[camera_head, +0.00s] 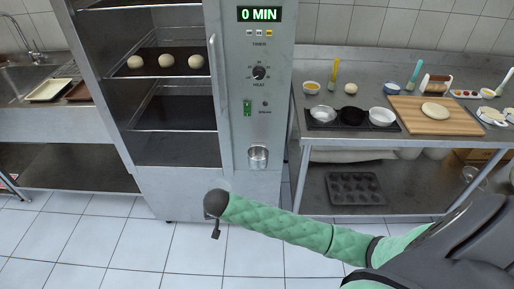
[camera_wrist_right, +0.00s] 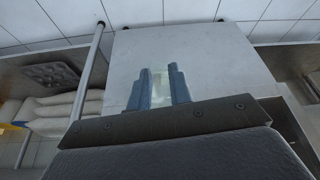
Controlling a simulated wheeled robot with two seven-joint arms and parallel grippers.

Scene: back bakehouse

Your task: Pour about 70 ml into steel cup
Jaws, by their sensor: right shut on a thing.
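A steel cup (camera_head: 258,157) shows low on the oven's control panel, upright, above and right of the end of my right arm. I cannot see into it well. My right arm, in a green sleeve, crosses the head view from the right, and its dark end hides its fingers. In the right wrist view my right gripper (camera_wrist_right: 160,90) is shut on a pale, see-through thing (camera_wrist_right: 160,84), mostly hidden between the fingers. I cannot tell what it holds inside. My left gripper is in neither view.
The oven (camera_head: 180,185) stands open-fronted with dough balls (camera_head: 166,60) on an upper tray. Its display reads 0 MIN. To the right, a steel table (camera_head: 340,68) bears bowls, a wooden board (camera_head: 440,122) and several small items. A muffin tin (camera_head: 355,188) lies on its lower shelf. Floor in front is clear.

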